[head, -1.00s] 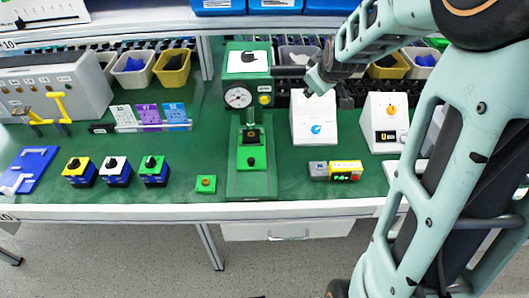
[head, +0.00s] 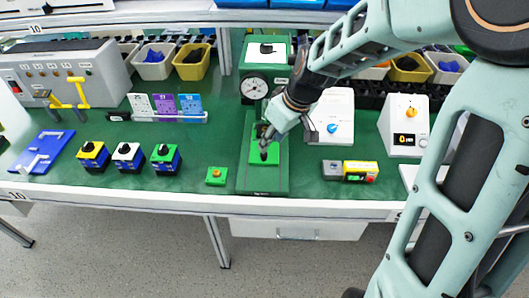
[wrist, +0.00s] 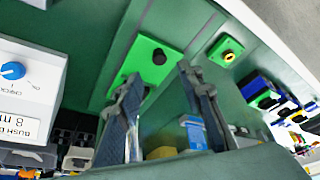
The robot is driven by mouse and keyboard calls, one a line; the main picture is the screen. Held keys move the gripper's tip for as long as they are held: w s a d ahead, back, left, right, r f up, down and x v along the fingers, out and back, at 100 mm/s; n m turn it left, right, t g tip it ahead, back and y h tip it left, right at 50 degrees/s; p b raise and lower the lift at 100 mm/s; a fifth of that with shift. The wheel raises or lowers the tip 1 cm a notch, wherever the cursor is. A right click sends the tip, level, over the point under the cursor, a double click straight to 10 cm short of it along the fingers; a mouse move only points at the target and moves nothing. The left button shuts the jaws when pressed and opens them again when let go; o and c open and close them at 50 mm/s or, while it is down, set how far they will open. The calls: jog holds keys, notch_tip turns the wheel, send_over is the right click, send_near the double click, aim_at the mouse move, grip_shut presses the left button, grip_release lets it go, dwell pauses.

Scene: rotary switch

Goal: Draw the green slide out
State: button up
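The green slide (head: 256,158) is a bright green plate with a black knob, lying on the darker green base of the press with the dial gauge (head: 255,87). In the wrist view the slide (wrist: 140,62) and its knob (wrist: 159,56) show just beyond my fingertips. My gripper (head: 266,146) is above the slide, pointing down, and covers part of it in the head view. In the wrist view its two fingers (wrist: 160,74) are apart with nothing held between them. The knob lies ahead of the gap; whether the fingers are level with it is unclear.
A small green button box (head: 217,176) sits left of the base. White boxes with a blue knob (head: 332,128) and an orange knob (head: 410,113) stand to the right. A grey-yellow block (head: 350,171) lies right of the base. Three switch blocks (head: 127,156) stand left.

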aim_at(265, 155)
jog(key=b+x, duration=0.1)
jog(key=x, duration=0.6)
jog(key=shift+w+f, duration=0.15)
jog(key=shift+f, duration=0.1)
grip_shut()
